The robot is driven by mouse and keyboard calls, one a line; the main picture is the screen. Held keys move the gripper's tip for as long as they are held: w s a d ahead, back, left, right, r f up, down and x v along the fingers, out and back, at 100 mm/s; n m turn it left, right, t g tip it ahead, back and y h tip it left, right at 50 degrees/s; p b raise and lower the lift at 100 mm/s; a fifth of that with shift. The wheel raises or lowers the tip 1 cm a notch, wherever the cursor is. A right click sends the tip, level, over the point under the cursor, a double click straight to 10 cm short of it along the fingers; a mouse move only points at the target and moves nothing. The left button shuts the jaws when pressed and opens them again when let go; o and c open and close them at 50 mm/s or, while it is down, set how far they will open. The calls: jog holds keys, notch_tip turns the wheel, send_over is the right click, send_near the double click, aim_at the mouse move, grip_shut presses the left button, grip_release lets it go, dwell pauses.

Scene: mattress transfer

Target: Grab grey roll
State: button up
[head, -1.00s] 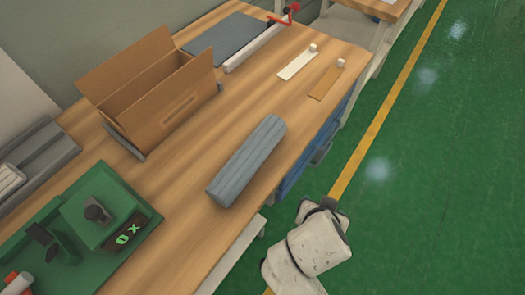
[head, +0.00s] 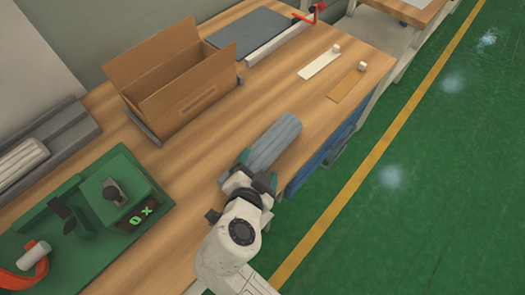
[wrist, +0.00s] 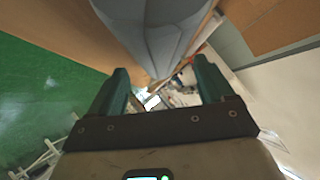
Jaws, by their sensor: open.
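The grey roll (head: 275,140) lies on the wooden workbench (head: 190,190) near its front edge, in front of the cardboard box. My gripper (head: 257,170) is at the near end of the roll and hides that end in the head view. In the wrist view the roll (wrist: 165,35) fills the top middle, large and close. The two green fingers of my gripper (wrist: 162,85) stand wide apart, one below each side of the roll. Nothing is held between them. I cannot tell whether a finger touches the roll.
An open cardboard box (head: 175,85) stands behind the roll. A green device with a display (head: 110,205) is at the left. A white strip (head: 320,65) and a tan strip (head: 346,85) lie at the far right. The bench around the roll is mostly clear.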

aim_at(260, 162)
jog(key=p+x, duration=0.1)
jog(key=x, duration=0.4)
jog(key=shift+f, duration=0.1)
jog(key=c, duration=0.9)
